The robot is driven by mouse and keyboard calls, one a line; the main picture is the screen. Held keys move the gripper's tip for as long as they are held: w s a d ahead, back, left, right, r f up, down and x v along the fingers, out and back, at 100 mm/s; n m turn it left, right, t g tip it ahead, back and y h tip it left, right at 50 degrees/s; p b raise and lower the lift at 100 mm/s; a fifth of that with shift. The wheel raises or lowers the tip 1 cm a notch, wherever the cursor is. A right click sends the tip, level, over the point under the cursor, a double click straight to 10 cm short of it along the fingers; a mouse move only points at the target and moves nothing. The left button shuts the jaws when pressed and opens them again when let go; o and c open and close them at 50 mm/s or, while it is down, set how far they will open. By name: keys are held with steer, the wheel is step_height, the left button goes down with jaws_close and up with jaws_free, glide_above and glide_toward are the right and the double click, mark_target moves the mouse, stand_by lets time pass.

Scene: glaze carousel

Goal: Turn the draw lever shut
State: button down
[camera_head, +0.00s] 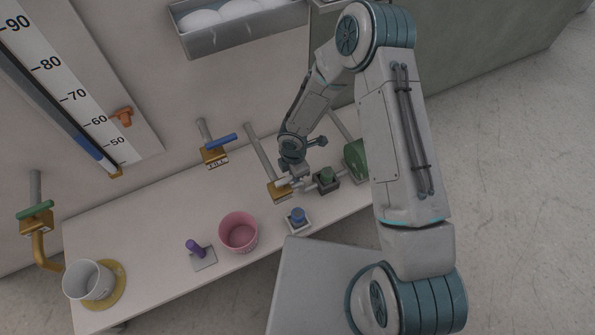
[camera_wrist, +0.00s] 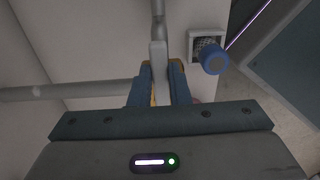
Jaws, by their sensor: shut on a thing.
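A pale lever (camera_wrist: 158,62) runs between my fingers in the wrist view. My gripper (camera_wrist: 160,85) is shut on it, one blue finger on each side. Brass of a valve body shows just behind the fingertips. In the head view this brass valve (camera_head: 277,192) sits at the end of a grey pipe above the bench, with my gripper (camera_head: 291,180) at it. The lever is mostly hidden there by my wrist. Two other brass valves show: one with a blue lever (camera_head: 222,142), one with a green lever (camera_head: 35,210) and a spout. No label tells which is the draw lever.
A blue knob (camera_head: 297,214) on a square base is close by, also in the wrist view (camera_wrist: 211,58). A green knob (camera_head: 326,174), pink tub (camera_head: 238,233), purple post (camera_head: 195,247) and white bucket (camera_head: 90,282) stand along the bench (camera_head: 150,215). A scale (camera_head: 75,90) is behind.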

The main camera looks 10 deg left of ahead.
steer(key=c, duration=1.4)
jaws_free()
steer(key=shift+o, duration=0.2)
steer(key=shift+r, duration=0.1)
step_height(320, 180, up, 14)
steer(key=p, duration=0.4)
steer(key=shift+f, duration=0.2)
